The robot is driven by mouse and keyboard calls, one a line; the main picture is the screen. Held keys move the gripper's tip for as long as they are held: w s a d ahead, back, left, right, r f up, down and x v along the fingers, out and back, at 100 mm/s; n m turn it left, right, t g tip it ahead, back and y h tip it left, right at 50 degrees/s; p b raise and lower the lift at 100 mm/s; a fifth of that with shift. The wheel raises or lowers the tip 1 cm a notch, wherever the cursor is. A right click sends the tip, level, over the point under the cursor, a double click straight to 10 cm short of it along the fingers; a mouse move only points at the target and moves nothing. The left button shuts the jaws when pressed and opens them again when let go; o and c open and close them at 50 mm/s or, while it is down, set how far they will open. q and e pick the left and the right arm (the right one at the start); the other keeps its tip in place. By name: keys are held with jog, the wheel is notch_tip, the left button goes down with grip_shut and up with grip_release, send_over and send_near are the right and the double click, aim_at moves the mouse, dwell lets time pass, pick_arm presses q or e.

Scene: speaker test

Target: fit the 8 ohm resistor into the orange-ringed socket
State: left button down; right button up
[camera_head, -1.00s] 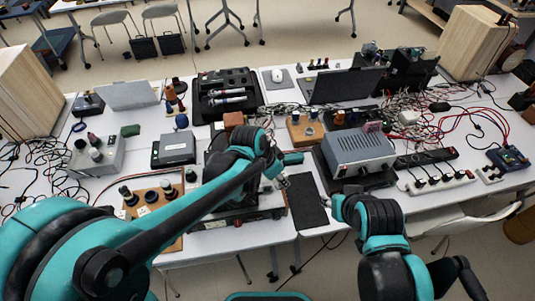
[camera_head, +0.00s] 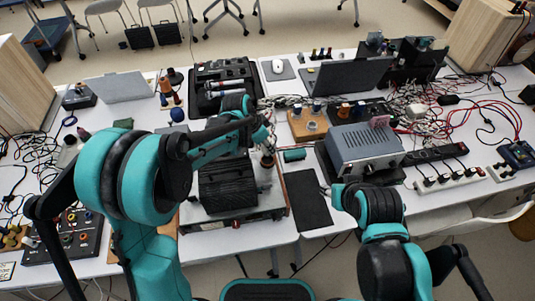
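My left gripper (camera_head: 266,147) is over the right side of a black finned unit (camera_head: 228,187). A small brown upright cylinder (camera_head: 267,161) shows right at its fingertips; I cannot tell if they grip it. A black panel (camera_head: 50,254) with several colour-ringed sockets lies at the lower left; the rings are too small to single out the orange one surely. The 8 ohm resistor cannot be identified by any readable label. My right gripper (camera_head: 326,190) is beside a dark flat pad (camera_head: 306,199), its fingers mostly hidden by its own arm.
A teal cylinder (camera_head: 293,155) lies right of the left gripper. A grey boxed instrument (camera_head: 365,150) stands to the right. A wooden board (camera_head: 298,132) with upright cylinders is behind. Loose cables and a power strip (camera_head: 450,178) fill the right side.

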aim_at(268, 153)
pick_arm(q)
notch_tip(268, 153, down, 4)
jog(key=shift+w+f+b, duration=0.1)
jog(key=shift+b, duration=0.7)
jog(key=shift+f+b, duration=0.35)
jog(key=c, duration=1.1)
grip_release()
jog(key=shift+r, duration=0.1)
jog(key=shift+c, duration=0.2)
jog(key=shift+r, duration=0.1)
